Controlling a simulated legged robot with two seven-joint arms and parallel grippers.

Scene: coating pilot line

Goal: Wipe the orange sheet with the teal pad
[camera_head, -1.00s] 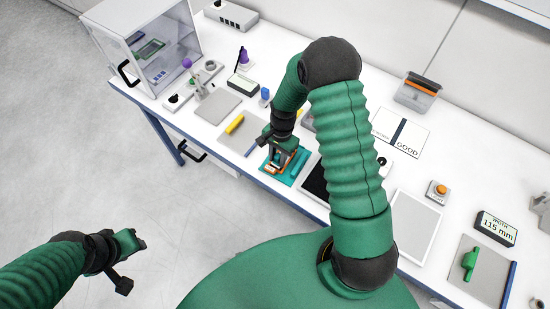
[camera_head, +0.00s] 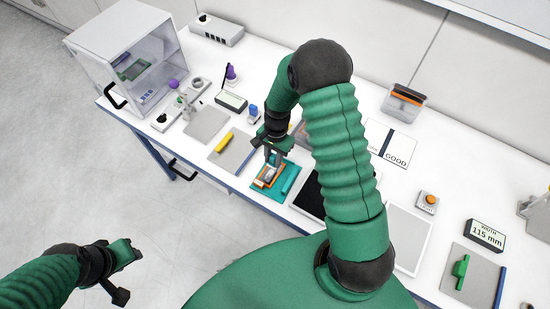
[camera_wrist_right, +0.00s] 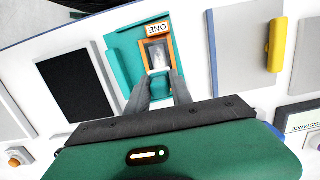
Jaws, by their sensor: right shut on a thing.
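The orange sheet (camera_head: 262,183) lies on a teal mat (camera_head: 258,190) on the white bench. In the right wrist view it is an orange frame (camera_wrist_right: 143,53) around a grey, glossy middle, with a white label reading ONE beside it. My right gripper (camera_head: 272,158) is over the sheet. In the wrist view its fingertips (camera_wrist_right: 161,82) are shut on the teal pad (camera_wrist_right: 160,91), at the sheet's near edge. I cannot tell whether the pad touches the sheet. My left gripper (camera_head: 134,251) hangs over the floor, away from the bench; its jaws are unclear.
A teal bar (camera_head: 290,179) lies along the mat's right side. A dark panel (camera_head: 309,194) is to its right. A grey plate with a yellow handle (camera_head: 223,143) is to the left. A clear-walled cabinet (camera_head: 155,75) stands at the far left.

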